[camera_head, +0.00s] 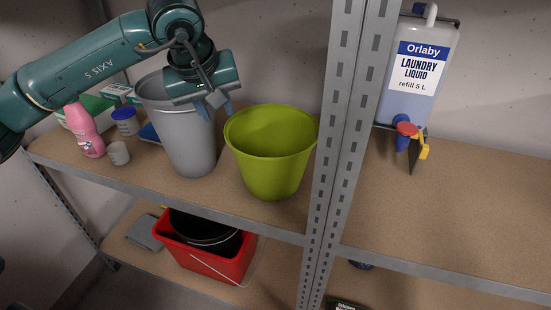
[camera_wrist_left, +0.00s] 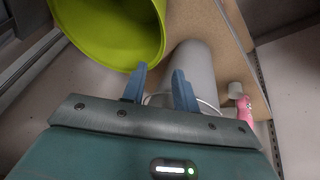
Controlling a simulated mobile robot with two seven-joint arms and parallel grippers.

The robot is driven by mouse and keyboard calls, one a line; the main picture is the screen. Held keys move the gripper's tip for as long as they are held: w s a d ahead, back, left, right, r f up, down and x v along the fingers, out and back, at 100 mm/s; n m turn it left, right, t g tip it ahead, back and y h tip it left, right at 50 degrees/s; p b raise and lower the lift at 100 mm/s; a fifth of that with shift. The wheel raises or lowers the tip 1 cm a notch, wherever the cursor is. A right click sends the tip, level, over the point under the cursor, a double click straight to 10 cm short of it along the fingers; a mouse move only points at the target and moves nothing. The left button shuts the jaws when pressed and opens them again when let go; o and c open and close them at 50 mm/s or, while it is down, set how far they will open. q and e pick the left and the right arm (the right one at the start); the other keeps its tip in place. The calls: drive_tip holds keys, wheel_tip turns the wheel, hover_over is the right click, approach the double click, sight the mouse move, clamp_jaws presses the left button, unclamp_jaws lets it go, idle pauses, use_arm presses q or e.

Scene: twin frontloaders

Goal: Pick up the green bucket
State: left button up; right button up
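The green bucket (camera_head: 272,155) stands upright on the upper shelf, just left of the metal post, with its open top facing up. It also shows at the upper left in the left wrist view (camera_wrist_left: 112,30). My left gripper (camera_head: 219,103) is above the right rim of the grey bin, left of the green bucket and apart from it. Its two blue fingers (camera_wrist_left: 160,85) are spread with nothing between them in the left wrist view. My right gripper is in neither view.
A grey bin (camera_head: 188,140) stands directly left of the green bucket. A pink bottle (camera_head: 84,130), a white cup (camera_head: 119,153) and a blue-lidded jar (camera_head: 125,121) are further left. The metal post (camera_head: 338,130) is close on the right. A red bucket (camera_head: 215,262) is on the lower shelf.

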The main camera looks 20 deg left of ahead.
sight(229, 132)
use_arm(q)
drive_tip(key=x, duration=1.1)
drive_tip(key=shift+d+p, duration=0.15)
drive_tip(key=shift+p, duration=0.25)
drive_tip(key=shift+r, duration=0.1)
clamp_jaws()
idle(0.8)
